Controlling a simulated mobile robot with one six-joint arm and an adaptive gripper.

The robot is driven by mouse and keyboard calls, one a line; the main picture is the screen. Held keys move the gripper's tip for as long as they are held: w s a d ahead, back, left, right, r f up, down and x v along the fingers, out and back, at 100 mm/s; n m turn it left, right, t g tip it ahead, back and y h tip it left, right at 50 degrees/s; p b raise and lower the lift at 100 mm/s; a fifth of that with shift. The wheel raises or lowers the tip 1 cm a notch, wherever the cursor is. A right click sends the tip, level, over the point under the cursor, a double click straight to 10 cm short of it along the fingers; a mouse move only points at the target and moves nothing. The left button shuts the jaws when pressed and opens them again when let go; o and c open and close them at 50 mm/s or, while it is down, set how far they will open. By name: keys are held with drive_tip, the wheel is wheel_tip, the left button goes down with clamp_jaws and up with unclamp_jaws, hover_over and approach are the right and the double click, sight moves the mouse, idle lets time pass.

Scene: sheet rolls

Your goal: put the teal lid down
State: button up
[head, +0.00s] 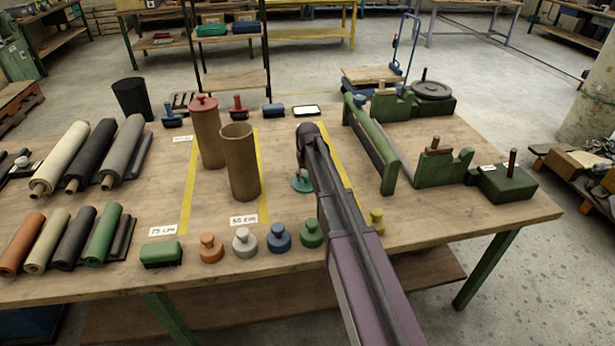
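The teal lid (301,184) is right under the end of my arm, right of the cardboard tubes, and is partly hidden by the arm. I cannot tell whether it rests on the table or hangs just above it. My gripper (302,170) points down at the lid's knob; its fingers are too small and too covered to tell whether they are open or shut. An open brown tube (241,165) stands upright to the left of the lid. Behind it stands another tube (208,140) with a red lid (203,103) on top.
Several knobbed lids line the front edge: orange (211,248), white (244,241), blue (279,238), green (311,234) and yellow (376,221). Sheet rolls (90,155) lie at the left. A green roller frame (372,145) stands to the right.

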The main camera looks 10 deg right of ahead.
sight(307, 179)
drive_tip(key=shift+o, duration=0.4)
drive_tip(key=shift+r, duration=0.2)
wheel_tip(307, 179, up, 12)
drive_tip(key=s+p, duration=0.1)
drive_tip(key=p, duration=1.1)
drive_tip(key=shift+s, duration=0.25)
drive_tip(key=shift+s, duration=0.1)
idle(0.3)
drive_tip(key=s+m+g, duration=0.1)
drive_tip(key=s, duration=2.6)
drive_tip(key=shift+s+d+f, duration=0.15)
drive_tip(key=shift+s+d, duration=0.05)
drive_tip(key=shift+s, duration=0.05)
drive_tip(key=shift+c, duration=1.4)
